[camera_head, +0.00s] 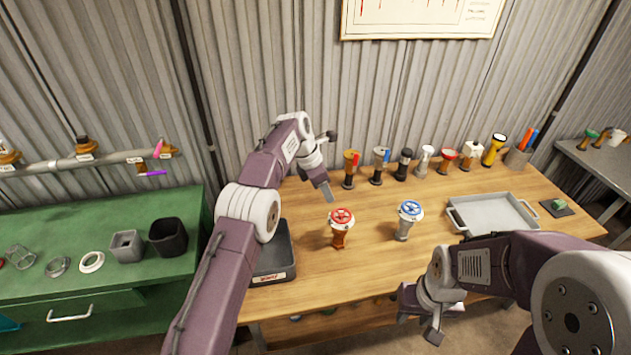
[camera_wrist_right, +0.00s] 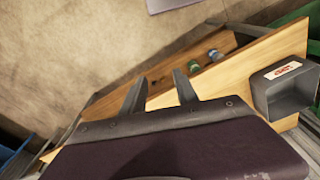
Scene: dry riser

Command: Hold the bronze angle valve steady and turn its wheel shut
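The bronze angle valve (camera_head: 339,236) stands upright on the wooden bench in the head view, with a red wheel (camera_head: 342,217) on top. A similar silver valve with a blue wheel (camera_head: 410,212) stands to its right. My left gripper (camera_head: 331,165) is above the bench, behind and slightly left of the bronze valve. Its fingers are apart, with nothing seen between them. My right gripper (camera_head: 420,318) is low at the bench's front edge, right of the bronze valve. In the right wrist view its two fingers (camera_wrist_right: 160,76) are apart and empty. Neither gripper touches a valve.
A row of valves and fittings (camera_head: 448,160) and a yellow torch (camera_head: 493,150) stand along the back. A grey tray (camera_head: 492,213) lies at right; a dark bin (camera_head: 274,262) is at left, partly behind my left arm. A green bench (camera_head: 100,280) stands further left.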

